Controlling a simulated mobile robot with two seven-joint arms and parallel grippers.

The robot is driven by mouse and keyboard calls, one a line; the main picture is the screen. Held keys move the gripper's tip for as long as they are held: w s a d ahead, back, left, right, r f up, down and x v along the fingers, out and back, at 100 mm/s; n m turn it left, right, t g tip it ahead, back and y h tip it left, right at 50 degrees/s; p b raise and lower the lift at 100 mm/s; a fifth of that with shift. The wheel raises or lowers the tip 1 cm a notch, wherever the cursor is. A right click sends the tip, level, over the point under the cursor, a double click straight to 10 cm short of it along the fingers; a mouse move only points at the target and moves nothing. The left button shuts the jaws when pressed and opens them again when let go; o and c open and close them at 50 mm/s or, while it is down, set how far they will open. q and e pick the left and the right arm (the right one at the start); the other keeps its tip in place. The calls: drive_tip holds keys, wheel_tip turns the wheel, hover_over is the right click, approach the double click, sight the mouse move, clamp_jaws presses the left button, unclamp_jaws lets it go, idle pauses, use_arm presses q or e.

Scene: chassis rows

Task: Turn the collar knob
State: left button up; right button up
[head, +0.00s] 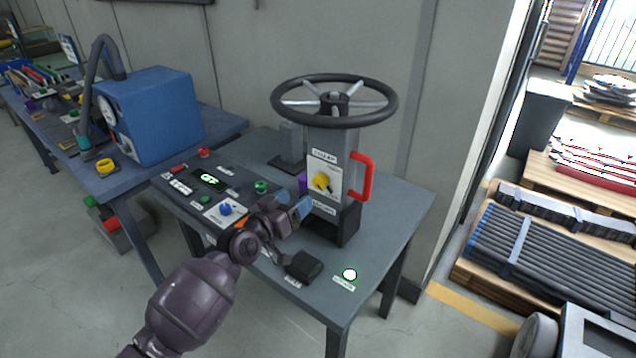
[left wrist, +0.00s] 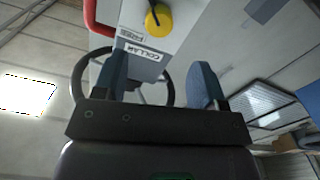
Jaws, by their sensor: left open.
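A yellow knob (head: 321,181) sits on a white plate on the front of the grey post (head: 325,150). In the left wrist view the yellow knob (left wrist: 158,20) is at the top edge, partly cut off, near a label (left wrist: 141,48) that seems to read "COLLAR". My left gripper (head: 294,204) is open, just left of and below the knob, apart from it. In the left wrist view the blue fingertips (left wrist: 160,68) are spread with nothing between them. My right gripper is not in view.
A black handwheel (head: 335,100) tops the post, and a red handle (head: 364,178) sticks out on its right. A control panel (head: 215,192) with a blue knob (head: 225,209) and several buttons lies left.

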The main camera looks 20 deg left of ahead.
sight(317, 183)
use_arm(q)
drive_tip(key=x, duration=0.9)
drive_tip(key=shift+d, duration=0.1)
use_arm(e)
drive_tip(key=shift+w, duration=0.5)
use_arm(q)
drive_tip(key=shift+c, duration=0.3)
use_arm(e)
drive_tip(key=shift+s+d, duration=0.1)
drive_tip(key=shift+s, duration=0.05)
use_arm(q)
drive_tip(key=c, duration=0.9)
drive_tip(key=shift+o, duration=0.2)
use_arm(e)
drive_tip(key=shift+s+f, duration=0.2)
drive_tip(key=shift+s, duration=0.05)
